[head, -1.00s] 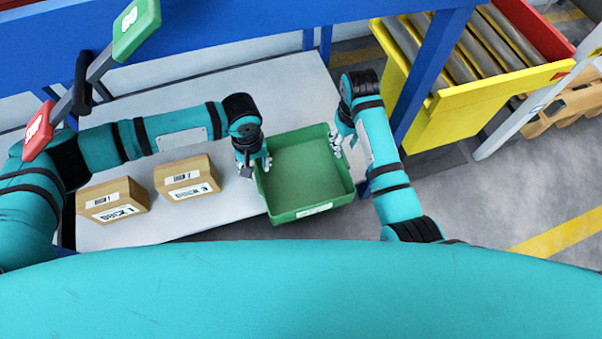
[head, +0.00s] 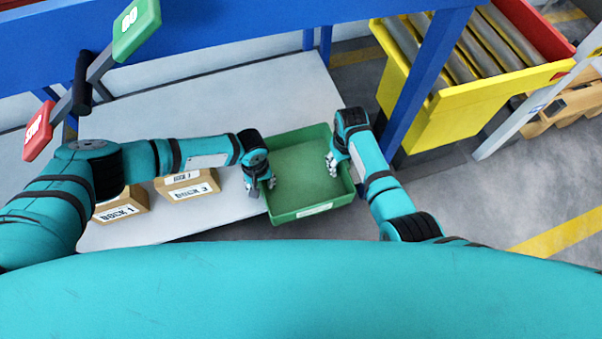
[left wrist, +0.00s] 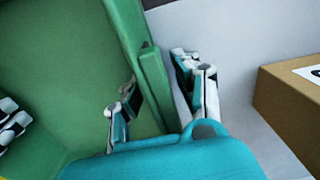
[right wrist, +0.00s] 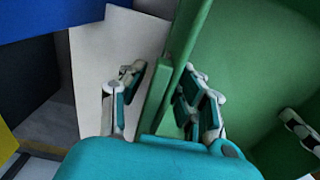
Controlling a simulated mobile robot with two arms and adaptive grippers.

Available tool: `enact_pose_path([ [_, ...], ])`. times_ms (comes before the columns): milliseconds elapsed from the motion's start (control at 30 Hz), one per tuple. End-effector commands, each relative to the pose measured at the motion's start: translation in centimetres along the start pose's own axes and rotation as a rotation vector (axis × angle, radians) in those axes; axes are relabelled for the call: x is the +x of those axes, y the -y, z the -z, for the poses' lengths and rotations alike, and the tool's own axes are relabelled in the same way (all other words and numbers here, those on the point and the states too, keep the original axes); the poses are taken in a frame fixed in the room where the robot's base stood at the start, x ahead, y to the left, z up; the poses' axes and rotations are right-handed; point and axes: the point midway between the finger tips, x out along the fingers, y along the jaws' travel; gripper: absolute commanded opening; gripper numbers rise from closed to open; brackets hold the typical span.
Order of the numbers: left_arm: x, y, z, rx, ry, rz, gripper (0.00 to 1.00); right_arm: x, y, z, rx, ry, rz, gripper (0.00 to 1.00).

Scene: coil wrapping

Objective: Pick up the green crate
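The empty green crate (head: 303,178) sits at the right end of the light grey table in the head view. My left gripper (head: 258,186) is at its left wall. In the left wrist view that wall (left wrist: 152,85) stands between the spread fingers (left wrist: 158,88), one inside the crate and one outside. My right gripper (head: 332,168) is at the right wall. In the right wrist view the wall (right wrist: 163,95) stands between its fingers (right wrist: 160,92), with a gap on the outer side. Both grippers look open around the walls.
Two cardboard boxes, one (head: 122,207) partly behind my left arm and one (head: 190,190) nearer the crate, stand on the table (head: 240,110). A blue post (head: 415,85) and a yellow roller conveyor (head: 445,115) stand at the right. Bare floor lies at the lower right.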

Motion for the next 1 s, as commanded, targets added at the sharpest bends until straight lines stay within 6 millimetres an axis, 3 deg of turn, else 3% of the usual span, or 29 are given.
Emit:
enact_pose_path([
  [67,0.0,0.01,-0.02,0.0,0.0,0.0,0.32,-0.03,0.02,0.02,0.0,0.0,0.0,0.32],
  [300,-0.02,0.02,-0.02,0.0,0.0,0.001,0.0,-0.05,0.02,0.03,0.0,-0.001,0.0,0.0],
  [1000,-0.87,0.03,0.03,-0.001,0.0,0.001,0.0,-0.91,-0.02,0.07,0.0,-0.001,-0.001,0.0],
])
